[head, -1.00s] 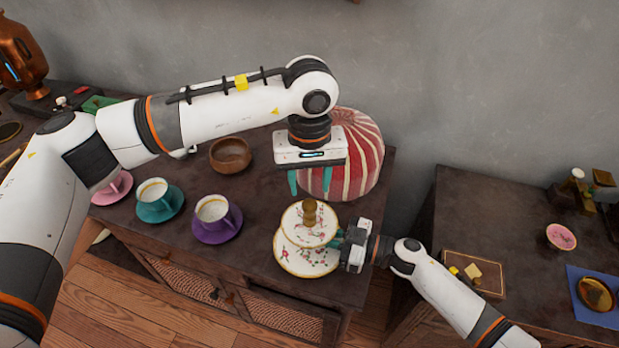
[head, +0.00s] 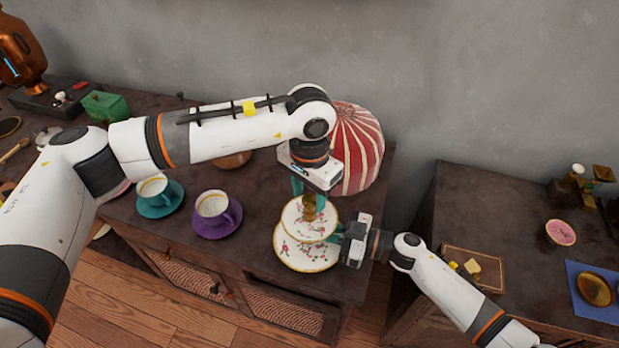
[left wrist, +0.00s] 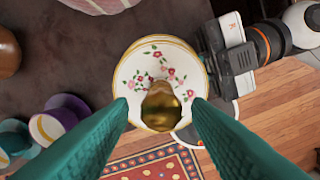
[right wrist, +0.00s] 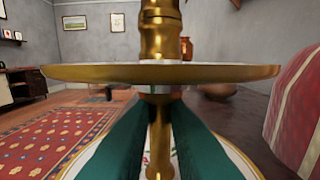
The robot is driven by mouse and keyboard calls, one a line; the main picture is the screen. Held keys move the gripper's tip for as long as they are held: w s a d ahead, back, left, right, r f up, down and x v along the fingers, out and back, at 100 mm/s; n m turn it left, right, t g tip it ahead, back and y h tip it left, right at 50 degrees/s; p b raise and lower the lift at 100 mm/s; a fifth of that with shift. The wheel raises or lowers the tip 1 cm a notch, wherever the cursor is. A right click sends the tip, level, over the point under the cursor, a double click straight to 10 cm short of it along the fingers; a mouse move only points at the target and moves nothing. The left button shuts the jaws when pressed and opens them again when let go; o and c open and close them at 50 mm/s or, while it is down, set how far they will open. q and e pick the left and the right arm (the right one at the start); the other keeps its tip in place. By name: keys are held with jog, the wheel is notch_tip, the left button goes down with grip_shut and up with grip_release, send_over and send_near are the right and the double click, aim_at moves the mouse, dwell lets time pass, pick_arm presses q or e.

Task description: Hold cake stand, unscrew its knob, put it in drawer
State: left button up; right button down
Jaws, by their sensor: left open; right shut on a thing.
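The two-tier cake stand (head: 305,256) has white floral plates with gold rims and stands near the right front edge of the dark cabinet. Its gold knob (head: 309,207) is on top; it also shows in the left wrist view (left wrist: 161,106). My left gripper (head: 310,200) is open and points down over the stand, with its teal fingers on either side of the knob and apart from it. My right gripper (right wrist: 160,125) is shut on the cake stand's gold post between the two plates. The cabinet's drawer (head: 185,272) has a woven front and looks shut.
A purple cup and saucer (head: 216,214) and a teal cup and saucer (head: 158,196) stand left of the stand. A red-and-white striped round object (head: 357,150) is close behind. A second cabinet (head: 500,215) stands to the right, across a gap.

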pick_arm(q)
jog(key=shift+f, duration=1.45)
jog(key=shift+c, duration=0.6)
